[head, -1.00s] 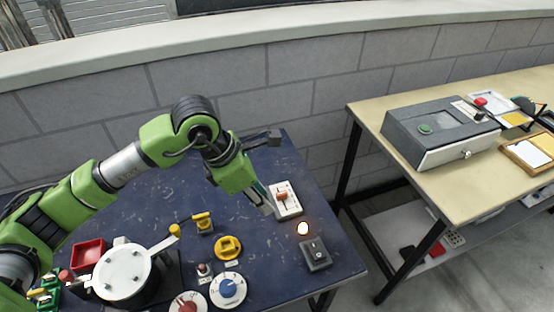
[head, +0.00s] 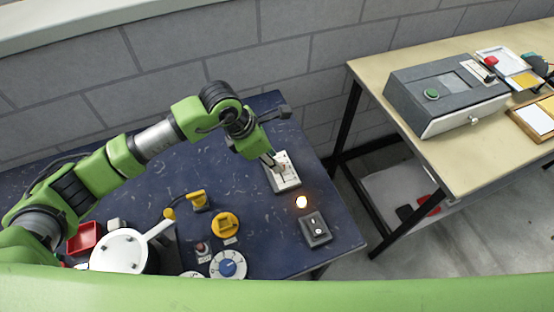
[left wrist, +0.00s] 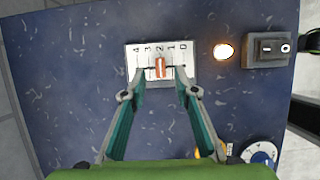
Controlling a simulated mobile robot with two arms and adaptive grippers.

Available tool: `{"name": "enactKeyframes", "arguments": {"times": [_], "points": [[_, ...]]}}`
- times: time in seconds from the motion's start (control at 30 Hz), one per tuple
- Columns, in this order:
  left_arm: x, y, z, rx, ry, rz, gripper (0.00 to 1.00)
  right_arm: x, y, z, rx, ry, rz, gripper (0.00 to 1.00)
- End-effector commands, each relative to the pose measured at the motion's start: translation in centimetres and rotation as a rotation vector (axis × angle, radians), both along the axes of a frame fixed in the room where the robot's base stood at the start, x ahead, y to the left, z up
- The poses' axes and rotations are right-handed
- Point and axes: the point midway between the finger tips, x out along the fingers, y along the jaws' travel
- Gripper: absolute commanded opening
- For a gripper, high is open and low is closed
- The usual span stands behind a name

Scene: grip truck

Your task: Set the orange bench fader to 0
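The orange fader (left wrist: 160,67) sits in a white panel (left wrist: 190,78) with marks 4, 3, 2, 1, 0 from left to right in the left wrist view. Its knob stands near the 2. The panel also shows in the head view (head: 290,180), where my gripper covers the knob. My left gripper (left wrist: 160,77) is open, its two fingertips over the panel on either side of the knob, with a gap on each side. Whether the tips touch the panel is unclear. My right gripper is in neither view.
A lit orange lamp (head: 301,202) and a dark rocker switch box (head: 316,228) stand beside the panel.

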Motion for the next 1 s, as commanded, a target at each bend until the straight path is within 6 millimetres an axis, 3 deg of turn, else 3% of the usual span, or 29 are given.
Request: {"name": "enactKeyframes", "arguments": {"times": [0.23,0.6,0.73,0.9,1.0], "points": [[0.4,-1.1,-2.9,0.001,0.001,0.0,0.28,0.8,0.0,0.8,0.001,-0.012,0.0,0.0],[0.5,-1.3,-3.5,0.0,0.0,-0.001,0.28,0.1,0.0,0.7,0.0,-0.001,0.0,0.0],[0.5,-1.3,-3.5,0.0,0.0,-0.001,0.0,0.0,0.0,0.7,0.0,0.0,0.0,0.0],[0.5,-1.3,-3.5,0.0,0.0,-0.001,0.0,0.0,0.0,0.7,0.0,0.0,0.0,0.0],[-0.6,-1.8,-3.5,0.001,0.0,-0.004,0.0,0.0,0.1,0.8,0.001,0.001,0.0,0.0]]}}
